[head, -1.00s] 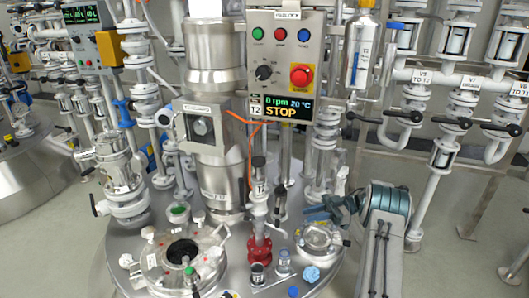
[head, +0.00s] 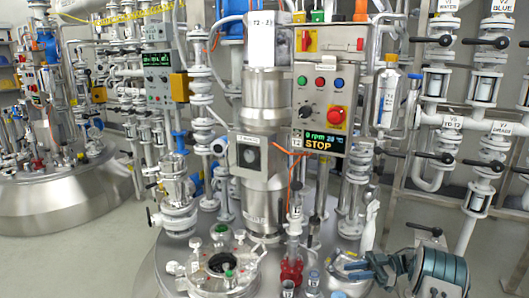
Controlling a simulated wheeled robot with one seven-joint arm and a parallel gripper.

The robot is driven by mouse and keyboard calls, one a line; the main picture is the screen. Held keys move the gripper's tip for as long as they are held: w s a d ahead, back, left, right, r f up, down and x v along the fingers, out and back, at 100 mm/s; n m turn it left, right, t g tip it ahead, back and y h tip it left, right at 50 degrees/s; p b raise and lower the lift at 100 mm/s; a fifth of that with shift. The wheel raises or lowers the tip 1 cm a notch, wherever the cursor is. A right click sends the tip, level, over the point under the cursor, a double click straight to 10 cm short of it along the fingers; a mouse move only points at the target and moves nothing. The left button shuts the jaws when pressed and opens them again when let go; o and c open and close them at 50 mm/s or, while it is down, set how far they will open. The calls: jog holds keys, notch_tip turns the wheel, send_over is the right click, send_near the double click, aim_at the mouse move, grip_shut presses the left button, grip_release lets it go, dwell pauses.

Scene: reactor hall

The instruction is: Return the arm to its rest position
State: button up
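My arm (head: 437,268) enters the head view at the lower right, with a blue-grey wrist section. My gripper (head: 343,267) points left from it, over the right part of the steel reactor lid. Its fingers look apart, and I see nothing held between them. The gripper is small in the picture and partly merges with the fittings behind it. The lower part of the arm is cut off by the bottom edge.
The reactor lid (head: 165,262) carries an open round port (head: 221,263), a red-based fitting (head: 291,272) and small caps. A control panel (head: 322,110) reads STOP. Valve pipes (head: 432,130) stand at right. Another vessel (head: 60,200) stands left, with clear floor between.

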jog(key=w+a+r+m+t+h+p, duration=0.25)
jog(key=w+r+t, duration=0.35)
jog(key=r, duration=0.5)
jog(key=w+a+r+m+t+h+p, duration=0.2)
jog(key=w+a+r+t+h+p, duration=0.15)
jog(key=w+r+t, duration=0.5)
jog(key=s+r+m+t+h+p, duration=0.3)
jog(key=r+m+h+p, duration=0.5)
jog(key=r, duration=0.9)
jog(key=s+d+r+m+g+h+p, duration=0.1)
jog(key=s+r+m+g+h+p, duration=0.15)
jog(key=s, duration=0.45)
jog(key=s+r+m+g+h+p, duration=0.1)
jog(key=s+r+m+g+h, duration=0.1)
jog(key=s+h, duration=0.35)
jog(key=s+a+f+g+y+p, duration=0.1)
jog(key=s+a+g, duration=0.1)
jog(key=s, duration=0.7)
jog(key=s+a+f+m+g+y+p, duration=0.1)
jog(key=s+a+g+p, duration=0.1)
jog(key=s, duration=0.8)
jog(key=s+a+f+m+g+y+p, duration=0.1)
jog(key=s+a+f+g+y+p, duration=0.1)
jog(key=s, duration=0.8)
jog(key=shift+s+a+g, duration=0.15)
jog(key=shift+a+g, duration=0.75)
jog(key=shift+g, duration=0.3)
